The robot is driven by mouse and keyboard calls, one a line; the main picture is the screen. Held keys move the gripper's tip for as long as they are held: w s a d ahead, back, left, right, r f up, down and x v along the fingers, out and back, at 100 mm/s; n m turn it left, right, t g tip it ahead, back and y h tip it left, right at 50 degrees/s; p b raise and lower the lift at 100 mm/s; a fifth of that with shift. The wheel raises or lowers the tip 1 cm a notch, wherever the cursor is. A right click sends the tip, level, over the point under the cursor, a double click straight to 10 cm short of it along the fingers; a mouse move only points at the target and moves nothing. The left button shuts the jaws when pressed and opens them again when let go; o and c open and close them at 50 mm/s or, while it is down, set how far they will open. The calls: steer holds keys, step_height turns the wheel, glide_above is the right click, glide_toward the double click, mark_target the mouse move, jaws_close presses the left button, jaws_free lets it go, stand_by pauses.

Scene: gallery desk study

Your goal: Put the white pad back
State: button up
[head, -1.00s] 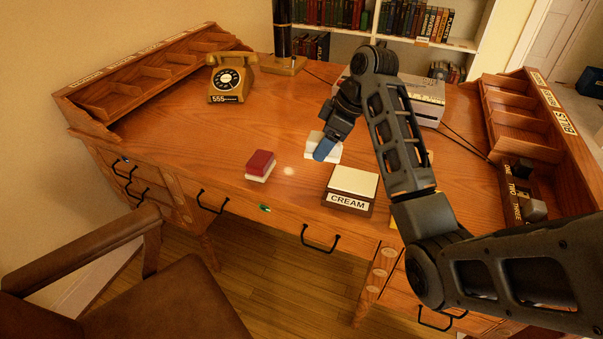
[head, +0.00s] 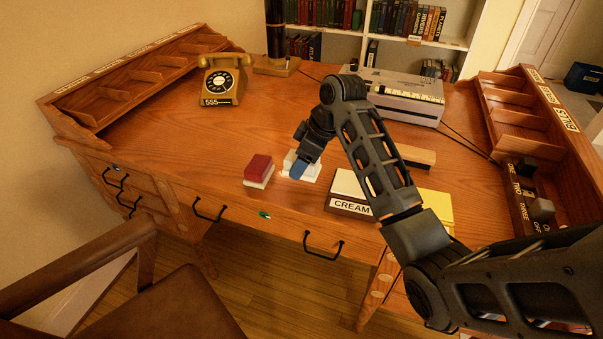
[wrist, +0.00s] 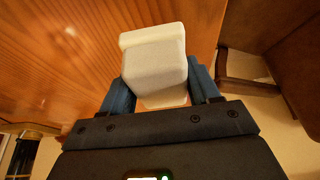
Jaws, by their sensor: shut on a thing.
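My gripper (head: 298,172) has blue fingers shut on the white pad (head: 312,171), over the front middle of the desk. In the wrist view the white pad (wrist: 155,62) sits between the two blue fingers (wrist: 160,92), a pale block with a wider far end. The head view does not make clear whether its underside touches the desk. Just left of it is a red-topped pad with a white lower part (head: 258,170). To the right is a cream-topped box labelled CREAM (head: 350,205), partly behind my arm.
A yellow pad (head: 437,206) and a wooden block (head: 415,155) lie right of my arm. A typewriter-like machine (head: 410,97) and telephone (head: 222,80) stand farther back. The desk's left middle is clear.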

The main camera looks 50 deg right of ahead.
steer(key=shift+a+f, duration=0.15)
steer(key=shift+f, duration=2)
steer(key=shift+f, duration=0.1)
steer(key=o, duration=0.9)
steer(key=v, duration=1.2)
steer(key=shift+w, duration=0.15)
